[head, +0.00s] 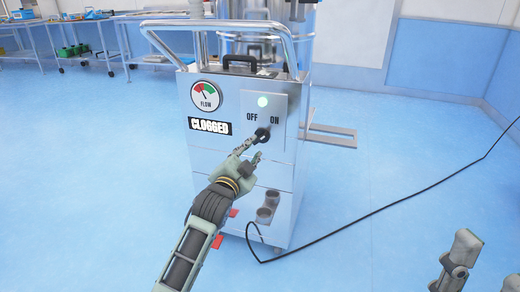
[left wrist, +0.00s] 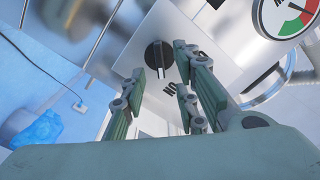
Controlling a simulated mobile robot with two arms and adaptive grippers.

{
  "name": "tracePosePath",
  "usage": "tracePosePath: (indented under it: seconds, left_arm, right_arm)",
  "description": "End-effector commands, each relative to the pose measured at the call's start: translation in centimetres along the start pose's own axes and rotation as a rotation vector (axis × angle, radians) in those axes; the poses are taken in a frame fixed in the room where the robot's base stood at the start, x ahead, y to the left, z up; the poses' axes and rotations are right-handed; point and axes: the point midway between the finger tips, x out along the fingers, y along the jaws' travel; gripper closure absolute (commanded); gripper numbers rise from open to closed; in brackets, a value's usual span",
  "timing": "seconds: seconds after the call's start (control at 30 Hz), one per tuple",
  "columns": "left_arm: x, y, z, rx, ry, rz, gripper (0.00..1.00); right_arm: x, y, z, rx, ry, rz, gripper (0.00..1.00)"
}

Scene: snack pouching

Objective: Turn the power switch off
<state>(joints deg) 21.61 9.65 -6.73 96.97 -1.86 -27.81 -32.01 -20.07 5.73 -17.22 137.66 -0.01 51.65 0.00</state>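The power switch (head: 262,134) is a black rotary knob on the front panel of a shiny metal machine (head: 270,178), below the OFF and ON labels. The knob shows clearly in the left wrist view (left wrist: 157,55), and its pale mark points toward the ON label. My left gripper (head: 256,147) is just in front of the knob. Its fingers are spread in the left wrist view (left wrist: 163,78), with the knob seen between them; whether they touch it I cannot tell. Parts of my right arm (head: 460,250) show at the lower right; its finger state is unclear.
A green light (head: 263,101) is lit above the labels. A flow gauge (head: 206,97) and a CLOGGED sign (head: 210,126) are to the left. A metal handrail (head: 215,26) juts out above. A black cable (head: 375,212) crosses the otherwise clear blue floor at right.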

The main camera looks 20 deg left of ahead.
Motion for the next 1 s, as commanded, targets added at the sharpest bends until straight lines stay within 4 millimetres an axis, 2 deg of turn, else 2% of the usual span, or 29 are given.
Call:
tracePosePath:
  seconds: [0.2, 0.4, 0.8, 1.0]
  left_arm:
    - [3.6, 0.2, 0.1, -0.002, 0.000, 0.000, 0.72]
    - [5.8, 0.2, 0.1, -0.001, 0.000, 0.001, 0.72]
    - [6.6, 0.1, 0.0, -0.001, -0.001, 0.002, 0.72]
    - [6.6, 0.1, 0.0, -0.001, -0.001, 0.002, 0.89]
  right_arm:
    - [-1.7, 0.0, 0.4, 0.000, -0.003, 0.000, 0.60]
    - [-2.3, 0.0, 0.6, -0.001, 0.003, -0.003, 0.60]
    - [-2.3, 0.0, 0.7, -0.001, 0.004, -0.004, 0.60]
    - [-2.3, 0.0, 0.7, -0.001, 0.004, -0.004, 0.60]
